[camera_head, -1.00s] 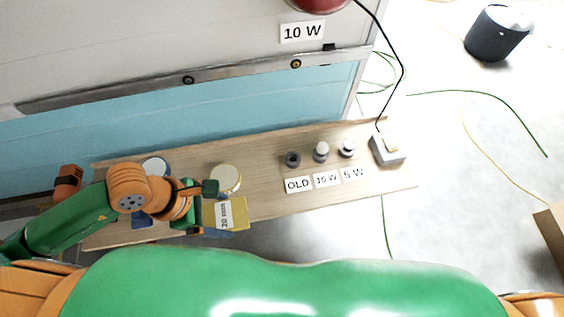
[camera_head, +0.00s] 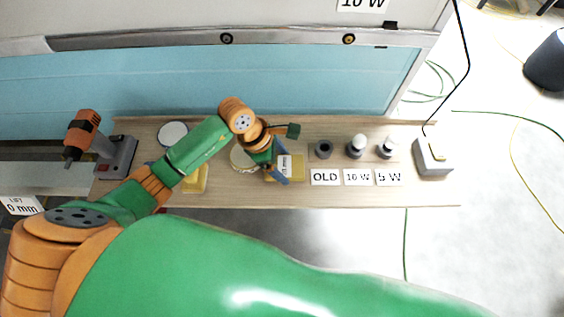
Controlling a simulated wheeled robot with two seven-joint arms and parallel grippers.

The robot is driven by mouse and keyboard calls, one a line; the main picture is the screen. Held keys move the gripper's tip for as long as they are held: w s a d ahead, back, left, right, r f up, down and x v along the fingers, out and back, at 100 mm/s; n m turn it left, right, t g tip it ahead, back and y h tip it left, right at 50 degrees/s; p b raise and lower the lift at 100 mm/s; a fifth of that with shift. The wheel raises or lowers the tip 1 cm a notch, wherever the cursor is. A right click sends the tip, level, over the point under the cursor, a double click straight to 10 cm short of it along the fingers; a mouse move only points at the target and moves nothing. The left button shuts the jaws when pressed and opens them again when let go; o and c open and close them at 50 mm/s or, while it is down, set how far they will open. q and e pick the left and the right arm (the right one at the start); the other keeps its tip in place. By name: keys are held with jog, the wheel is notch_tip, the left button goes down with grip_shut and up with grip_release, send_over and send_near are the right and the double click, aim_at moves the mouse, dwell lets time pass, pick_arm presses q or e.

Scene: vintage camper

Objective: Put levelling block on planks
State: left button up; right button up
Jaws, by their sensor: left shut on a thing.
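My left gripper (camera_head: 271,163) is shut on a yellow levelling block (camera_head: 298,169) with a white label, which seems to read in mm. The block is over the wooden planks (camera_head: 340,193), right of a round cream-lidded tin (camera_head: 240,158) and left of the OLD label. I cannot tell whether it touches the wood. A second yellow block (camera_head: 196,180) shows partly behind my left forearm, near the front edge of the planks. My right gripper is not in view.
On the planks stand several small cylinders (camera_head: 356,147) behind the OLD, 10 W and 5 W labels (camera_head: 357,177), and a grey box (camera_head: 433,157) with a cable. An orange tool (camera_head: 83,130) stands at left, near a white-topped round tin (camera_head: 173,134). A blue camper wall rises behind.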

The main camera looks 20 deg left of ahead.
pick_arm(q)
jog(key=shift+f, duration=0.45)
jog(key=o, duration=1.2)
jog(key=shift+c, duration=0.2)
jog(key=shift+o, duration=0.4)
jog(key=shift+r, duration=0.1)
